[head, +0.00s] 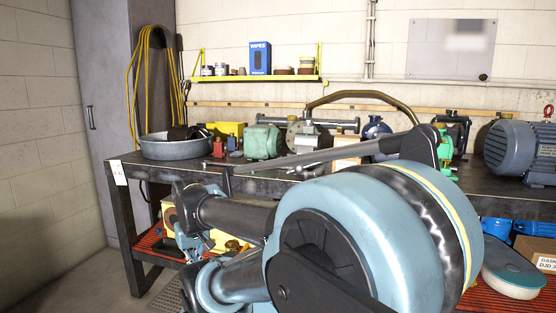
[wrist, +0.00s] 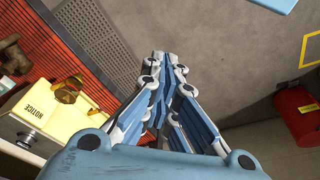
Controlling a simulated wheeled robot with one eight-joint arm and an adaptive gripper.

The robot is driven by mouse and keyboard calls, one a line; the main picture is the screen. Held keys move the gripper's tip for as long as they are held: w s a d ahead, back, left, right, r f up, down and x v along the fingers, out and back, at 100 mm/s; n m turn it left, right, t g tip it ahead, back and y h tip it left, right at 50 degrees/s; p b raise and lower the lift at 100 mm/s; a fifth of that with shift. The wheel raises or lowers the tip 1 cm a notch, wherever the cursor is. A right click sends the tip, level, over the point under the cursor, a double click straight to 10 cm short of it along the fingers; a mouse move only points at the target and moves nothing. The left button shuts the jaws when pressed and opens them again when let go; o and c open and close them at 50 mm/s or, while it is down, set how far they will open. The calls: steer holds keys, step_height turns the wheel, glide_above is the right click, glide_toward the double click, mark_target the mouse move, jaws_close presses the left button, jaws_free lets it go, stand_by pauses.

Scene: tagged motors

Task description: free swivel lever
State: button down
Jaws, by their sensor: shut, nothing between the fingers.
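A long grey bar (head: 345,154), which looks like the lever, lies nearly level over the bench top in the head view. Its left end reaches the bench's front edge. Its right end meets a dark piece partly hidden behind my arm, so I cannot tell what it pivots on. My gripper (wrist: 166,66) shows in the wrist view with its blue fingers together and nothing between them. It points down towards the grey floor in front of the lower shelf, apart from the bar. The bar is not in the wrist view.
The dark bench (head: 120,158) holds a round metal tub (head: 168,150), a green motor (head: 263,142) and a large blue-grey motor (head: 521,150). Below, a yellow notice box (wrist: 38,112) sits on a red shelf mat (wrist: 75,50). A red cylinder (wrist: 300,115) is at right; floor lies between.

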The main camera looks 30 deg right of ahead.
steer(key=shift+a, duration=0.15)
steer(key=w+d+r+m+g+h, duration=0.1)
steer(key=w+d+r+h, duration=0.4)
steer(key=w+d, duration=0.5)
steer(key=w+d+r+g+h, duration=0.1)
steer(key=w+d+r+h, duration=0.5)
steer(key=w+d+r, duration=0.3)
steer(key=w+d+r+m+g+h, duration=0.1)
steer(key=w+d+r+h, duration=0.4)
steer(key=w+d, duration=0.8)
steer(key=shift+w+r+m, duration=0.3)
steer(key=shift+w+r, duration=0.9)
steer(key=shift+w, duration=0.15)
steer(key=d, duration=0.3)
steer(key=d+f, duration=0.1)
steer(key=d, duration=0.6)
steer(key=shift+s+d+f, duration=0.15)
steer(key=shift+s+f, duration=0.05)
steer(key=shift+s, duration=0.2)
steer(key=shift+s+d+f, duration=0.2)
steer(key=shift+s+d, duration=0.4)
steer(key=shift+s, duration=0.3)
steer(key=shift+s+d+f, duration=0.15)
steer(key=shift+s+d, duration=0.35)
